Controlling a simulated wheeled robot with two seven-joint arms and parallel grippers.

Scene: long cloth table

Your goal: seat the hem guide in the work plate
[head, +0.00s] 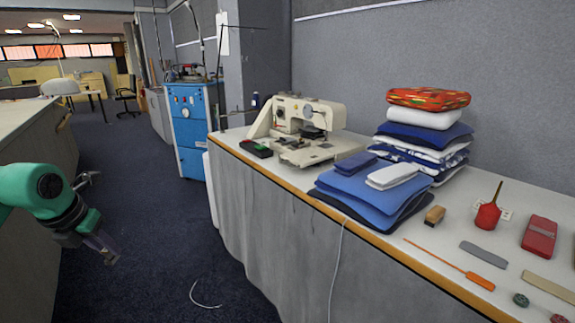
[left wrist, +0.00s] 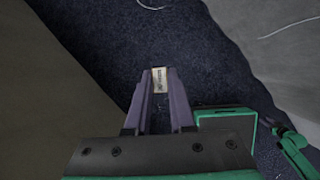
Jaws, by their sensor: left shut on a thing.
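My left gripper (head: 107,252) hangs low at the left of the head view, over the floor and away from the cloth table. In the left wrist view its two fingers (left wrist: 160,100) are shut on a small pale, metallic-looking piece, seemingly the hem guide (left wrist: 160,80), which shows between the fingertips. In the head view the held piece is too small to make out. A cream sewing machine (head: 295,115) stands at the table's far end, with a flat pale bed at its base. I cannot clearly tell the work plate there.
The long cloth table (head: 360,265) runs along the right. Folded blue cloth (head: 362,193) and a fabric stack (head: 425,135) lie near the machine. A red oiler (head: 488,215), an orange-handled tool (head: 478,281) and a red box (head: 539,236) lie nearer. Open carpet lies between tables.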

